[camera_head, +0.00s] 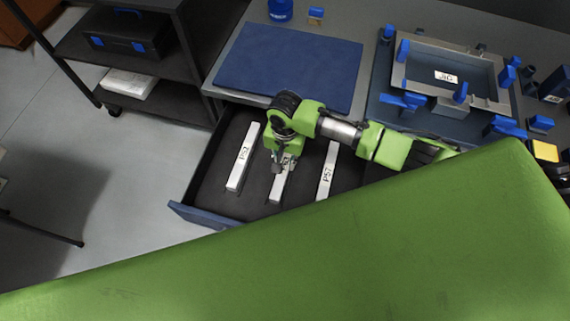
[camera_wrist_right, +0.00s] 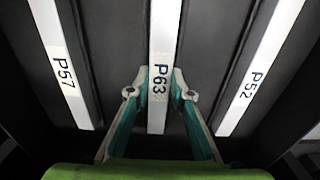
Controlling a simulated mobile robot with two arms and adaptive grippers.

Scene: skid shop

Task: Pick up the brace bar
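Three long white bars lie in an open drawer: one marked P52 (camera_head: 242,158), one marked P57 (camera_head: 326,172), and a middle one (camera_head: 279,189) under my right gripper. No bar is marked as the brace bar. My right gripper (camera_head: 281,165) points down at the middle bar. My left gripper is not in view.
The dark drawer (camera_head: 213,165) has a blue front. Above it, the workbench holds a blue mat (camera_head: 290,62) and a metal jig frame (camera_head: 420,65) with several blue clamps. A shelf unit with a dark toolbox (camera_head: 125,35) stands left. A large green surface blocks the lower view.

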